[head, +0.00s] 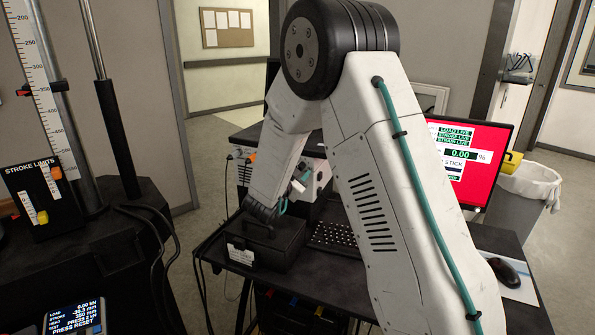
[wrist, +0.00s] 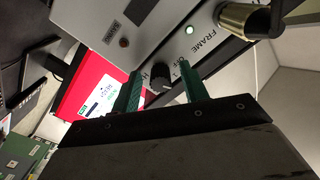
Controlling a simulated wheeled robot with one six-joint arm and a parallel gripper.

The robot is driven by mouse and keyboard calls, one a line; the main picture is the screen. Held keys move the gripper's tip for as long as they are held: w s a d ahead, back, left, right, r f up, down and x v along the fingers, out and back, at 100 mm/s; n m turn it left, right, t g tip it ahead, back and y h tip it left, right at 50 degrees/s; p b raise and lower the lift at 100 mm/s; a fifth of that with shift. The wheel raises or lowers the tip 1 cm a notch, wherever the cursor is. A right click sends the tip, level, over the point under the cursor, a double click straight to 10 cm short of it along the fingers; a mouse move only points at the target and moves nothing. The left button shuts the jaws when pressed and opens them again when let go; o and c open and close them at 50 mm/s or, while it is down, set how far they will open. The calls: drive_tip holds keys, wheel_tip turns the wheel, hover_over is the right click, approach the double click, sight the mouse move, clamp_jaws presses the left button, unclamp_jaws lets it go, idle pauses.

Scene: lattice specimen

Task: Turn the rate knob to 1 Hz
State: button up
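In the wrist view, a small dark round knob (wrist: 160,77) sits on the pale front panel (wrist: 165,45). My gripper (wrist: 160,71) is open, with one green finger on each side of this knob. I cannot tell whether either finger touches it. The lettering beside the knob is partly hidden by the fingers, so its full label and setting cannot be read. In the head view, the pale instrument box (head: 243,160) stands on the cart behind my arm. My arm hides much of its front, and the knob cannot be made out there.
The panel also carries a lit green lamp (wrist: 189,30) near the word FRAME, a metal fitting (wrist: 243,20) and a small reddish lamp (wrist: 124,43). In the head view, a red monitor (head: 490,180), keyboard (head: 338,238), mouse (head: 507,272) and dark box (head: 268,247) crowd the cart.

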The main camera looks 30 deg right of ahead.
drive_tip(key=v, duration=0.7)
drive_tip(key=shift+s+a, duration=0.2)
drive_tip(key=shift+a, duration=0.1)
idle(0.3)
drive_tip(key=s+a+r+n+t+y, duration=0.1)
drive_tip(key=s+a+r+n+y, duration=0.3)
drive_tip(key=a+r+n+y, duration=0.65)
drive_tip(key=s+d+f+n+g+y, duration=0.1)
drive_tip(key=s+g, duration=0.4)
drive_tip(key=s, duration=1.1)
drive_tip(key=s+d+f+n+g+y, duration=0.1)
drive_tip(key=s+n+g+y, duration=0.2)
drive_tip(key=s, duration=1.4)
drive_tip(key=n+g, duration=0.2)
drive_tip(key=shift+s+f+n, duration=0.15)
drive_tip(key=shift+s+n, duration=0.15)
drive_tip(key=shift+n, duration=0.05)
